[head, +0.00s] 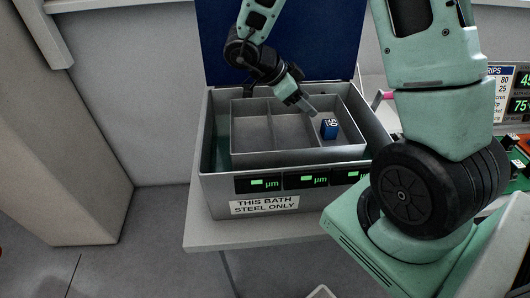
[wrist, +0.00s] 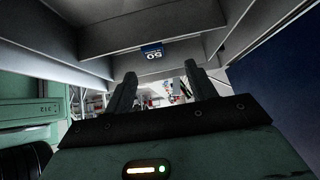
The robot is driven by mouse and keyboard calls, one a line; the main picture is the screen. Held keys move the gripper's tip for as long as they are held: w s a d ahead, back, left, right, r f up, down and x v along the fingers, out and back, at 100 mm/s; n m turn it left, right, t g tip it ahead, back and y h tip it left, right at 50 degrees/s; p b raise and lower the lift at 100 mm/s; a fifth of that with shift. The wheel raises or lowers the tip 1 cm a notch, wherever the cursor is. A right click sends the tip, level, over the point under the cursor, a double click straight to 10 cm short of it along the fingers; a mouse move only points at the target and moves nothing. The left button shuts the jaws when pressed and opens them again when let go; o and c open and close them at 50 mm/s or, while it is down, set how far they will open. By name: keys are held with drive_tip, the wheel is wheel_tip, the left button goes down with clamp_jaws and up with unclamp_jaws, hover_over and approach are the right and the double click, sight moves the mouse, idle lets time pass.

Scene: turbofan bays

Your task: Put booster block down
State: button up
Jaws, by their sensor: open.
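A small blue block (head: 329,129) with white marking sits in the right compartment of the grey divided tray (head: 265,156) inside the bath. In the wrist view the blue block (wrist: 151,51) appears beyond my fingertips, with a number on its face. My gripper (head: 312,112) is open and empty, just above and to the left of the block, apart from it. Its two fingers (wrist: 160,80) stand wide apart in the wrist view with nothing between them. The bath (head: 215,182) is a grey box labelled "THIS BATH STEEL ONLY".
The tray's left and middle compartments (head: 252,131) look empty. A blue panel (head: 300,45) stands upright behind the bath. Green µm readouts (head: 306,181) line its front. A pink-tipped object (head: 386,95) and display panels (head: 505,92) are at the right. Floor at left is clear.

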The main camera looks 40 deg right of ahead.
drive_tip(key=w+a+r+n+t+y, duration=0.1)
drive_tip(key=w+a+n+t, duration=0.2)
drive_tip(key=w+a, duration=0.1)
drive_tip(key=w+a+r+n+t+y, duration=0.1)
drive_tip(key=w+a+r+n+t, duration=0.1)
drive_tip(key=w+a+n+t, duration=0.1)
drive_tip(key=w+a+r+n+t+y, duration=0.1)
drive_tip(key=w+a+n+t, duration=0.2)
drive_tip(key=a, duration=0.4)
drive_tip(key=shift+w+a+r+n+t+y, duration=0.1)
drive_tip(key=shift+w+a+n+t+y, duration=0.1)
drive_tip(key=shift+w+t, duration=0.3)
drive_tip(key=shift+w+a+r+n+t+y, duration=0.1)
drive_tip(key=shift+w+a+t+y, duration=0.1)
drive_tip(key=shift+w+t, duration=0.25)
drive_tip(key=s+a+r+n+y, duration=0.1)
drive_tip(key=s+a+n+y, duration=0.35)
drive_tip(key=a, duration=0.45)
drive_tip(key=s+a+r+n+y, duration=0.1)
drive_tip(key=s+a+n+y, duration=0.25)
drive_tip(key=a+n, duration=0.35)
drive_tip(key=s+n+g+h, duration=0.1)
drive_tip(key=s+n+g, duration=0.2)
drive_tip(key=s, duration=0.7)
drive_tip(key=s+d+f+n+g+h, duration=0.1)
drive_tip(key=s+n+g+h, duration=0.1)
drive_tip(key=s+n+g, duration=0.2)
drive_tip(key=s+n, duration=0.3)
drive_tip(key=s, duration=0.3)
drive_tip(key=shift+s, duration=0.35)
